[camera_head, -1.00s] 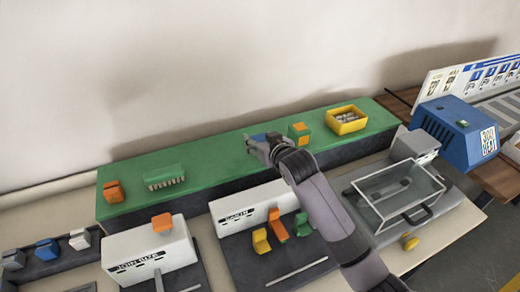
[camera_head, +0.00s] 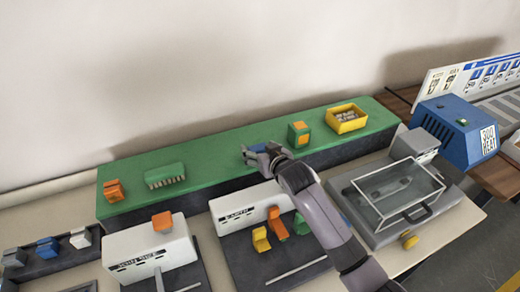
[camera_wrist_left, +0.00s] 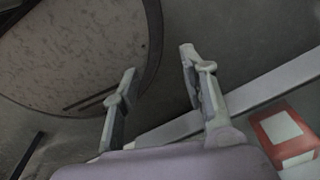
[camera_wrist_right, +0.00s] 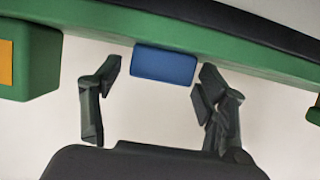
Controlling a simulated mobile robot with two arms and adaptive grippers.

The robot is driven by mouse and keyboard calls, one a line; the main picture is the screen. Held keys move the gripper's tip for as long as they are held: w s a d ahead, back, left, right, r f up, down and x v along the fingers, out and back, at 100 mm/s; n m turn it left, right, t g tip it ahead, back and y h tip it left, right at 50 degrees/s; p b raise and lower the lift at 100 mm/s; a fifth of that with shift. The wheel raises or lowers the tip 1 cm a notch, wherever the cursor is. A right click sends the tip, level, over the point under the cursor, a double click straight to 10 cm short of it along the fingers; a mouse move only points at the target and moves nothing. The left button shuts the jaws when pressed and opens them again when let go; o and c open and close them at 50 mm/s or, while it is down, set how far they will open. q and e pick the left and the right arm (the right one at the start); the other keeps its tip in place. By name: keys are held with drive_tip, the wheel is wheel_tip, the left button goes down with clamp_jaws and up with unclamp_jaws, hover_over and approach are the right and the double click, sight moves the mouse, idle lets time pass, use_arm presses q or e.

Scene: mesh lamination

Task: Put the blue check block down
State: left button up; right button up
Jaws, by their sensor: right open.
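The blue check block (camera_wrist_right: 165,64) shows between the two fingertips of my right gripper (camera_wrist_right: 158,78) in the right wrist view. It is against the green shelf, with a gap beside each finger. The right gripper is open. My left gripper (camera_wrist_left: 160,78) is open and empty in the left wrist view, above the floor. It is not in the head view.
A green block with orange faces (camera_head: 299,135) and a yellow bin (camera_head: 346,119) sit right of my right gripper on the shelf. A green brush-like piece (camera_head: 165,176) and an orange block (camera_head: 113,190) lie left. White-boxed stations and a clear-lidded tray (camera_head: 398,192) stand in front.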

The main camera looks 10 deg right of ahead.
drive_tip(key=shift+r, duration=0.25)
drive_tip(key=shift+s, duration=0.3)
drive_tip(key=b+v, duration=0.1)
drive_tip(key=v, duration=1)
drive_tip(key=shift+s+d+r, duration=0.1)
drive_tip(key=shift+s+r, duration=0.05)
drive_tip(key=shift+r, duration=0.05)
drive_tip(key=shift+f, duration=0.1)
